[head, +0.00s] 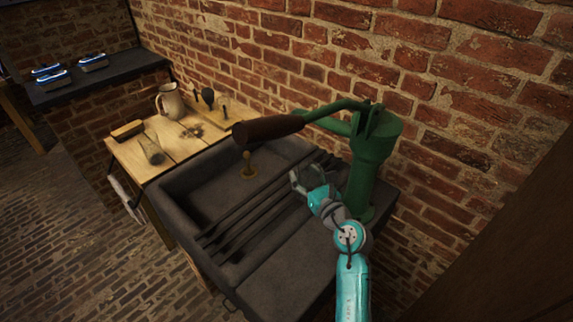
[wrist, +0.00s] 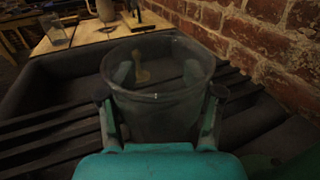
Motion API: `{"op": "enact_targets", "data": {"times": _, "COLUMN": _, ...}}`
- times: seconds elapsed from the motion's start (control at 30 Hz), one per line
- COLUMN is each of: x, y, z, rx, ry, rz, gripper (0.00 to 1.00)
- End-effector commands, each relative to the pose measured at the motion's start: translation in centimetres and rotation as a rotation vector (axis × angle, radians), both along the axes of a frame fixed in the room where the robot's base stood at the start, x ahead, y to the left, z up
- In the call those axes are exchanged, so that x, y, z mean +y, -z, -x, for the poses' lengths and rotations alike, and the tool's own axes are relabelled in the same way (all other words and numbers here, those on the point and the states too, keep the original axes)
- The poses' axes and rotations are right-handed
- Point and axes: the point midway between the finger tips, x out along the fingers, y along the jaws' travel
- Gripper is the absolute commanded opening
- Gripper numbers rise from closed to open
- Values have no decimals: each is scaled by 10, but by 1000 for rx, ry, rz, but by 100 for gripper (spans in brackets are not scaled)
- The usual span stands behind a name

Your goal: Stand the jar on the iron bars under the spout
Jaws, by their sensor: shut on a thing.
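A clear glass jar (wrist: 157,105) stands upright between the two fingers of my gripper (wrist: 161,96), which is shut on it. In the head view my gripper (head: 308,181) is over the right part of the dark iron bars (head: 250,212), just left of the green pump (head: 372,160); the jar is hard to make out there. The bars also show in the wrist view (wrist: 42,126), left of and behind the jar. I cannot tell whether the jar's base touches them. The pump's spout is not clear in either view.
The dark stone sink (head: 180,198) lies under the bars, with a brass piece (head: 249,168) in it. The pump's thick brown handle (head: 268,129) reaches over it. A wooden bench (head: 178,135) at left holds a jug (head: 170,101), a brush (head: 127,130) and another glass (head: 152,151). A brick wall (head: 440,120) closes the right.

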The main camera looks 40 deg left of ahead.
Motion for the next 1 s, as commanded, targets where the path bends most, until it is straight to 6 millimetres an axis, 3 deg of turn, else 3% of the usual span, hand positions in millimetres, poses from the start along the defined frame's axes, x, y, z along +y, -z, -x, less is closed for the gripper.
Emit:
{"op": "enact_targets", "data": {"times": 0.2, "x": 47, "y": -2, "z": -22, "rx": 0, "ry": -2, "rz": -1, "gripper": 21}}
{"op": "enact_targets", "data": {"times": 0.4, "x": 78, "y": -1, "z": -37, "rx": 1, "ry": -2, "rz": 0, "gripper": 21}}
{"op": "enact_targets", "data": {"times": 0.67, "x": 95, "y": -1, "z": -46, "rx": 0, "ry": -1, "rz": 0, "gripper": 21}}
{"op": "enact_targets", "data": {"times": 0.8, "x": 93, "y": 22, "z": -45, "rx": 4, "ry": 0, "rz": 0, "gripper": 21}}
{"op": "enact_targets", "data": {"times": 1.0, "x": 93, "y": 34, "z": -45, "rx": 0, "ry": 0, "rz": -1, "gripper": 21}}
